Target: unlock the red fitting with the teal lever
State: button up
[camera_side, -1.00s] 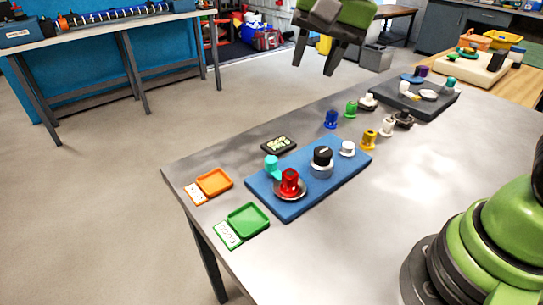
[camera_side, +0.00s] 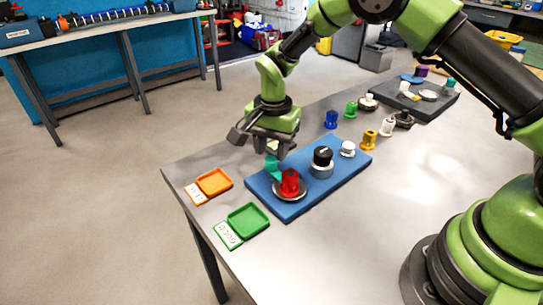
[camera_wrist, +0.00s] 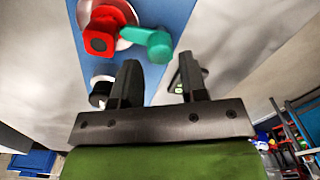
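The red fitting (camera_side: 290,183) stands upright on a round metal flange on the blue plate (camera_side: 323,187). The teal lever (camera_side: 272,166) sticks out from its far-left side. In the wrist view, the red fitting (camera_wrist: 98,38) is at the upper left, and the teal lever (camera_wrist: 148,42) points right from it. My gripper (camera_side: 262,146) hangs above the lever's end. It is open and empty; in the wrist view its two fingers (camera_wrist: 160,75) are apart, with the lever's rounded end beyond the gap. I cannot tell whether a finger touches the lever.
A black-topped knob (camera_side: 322,157) and a white knob (camera_side: 348,149) share the blue plate. An orange tray (camera_side: 214,182) and a green tray (camera_side: 248,220) lie to the left. Several coloured fittings, including a blue one (camera_side: 331,119), stand behind. The table's front right is clear.

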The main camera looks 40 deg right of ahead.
aim_at(276, 172)
jog(key=shift+f, duration=1.4)
jog(key=c, duration=0.7)
jog(key=shift+o, duration=0.2)
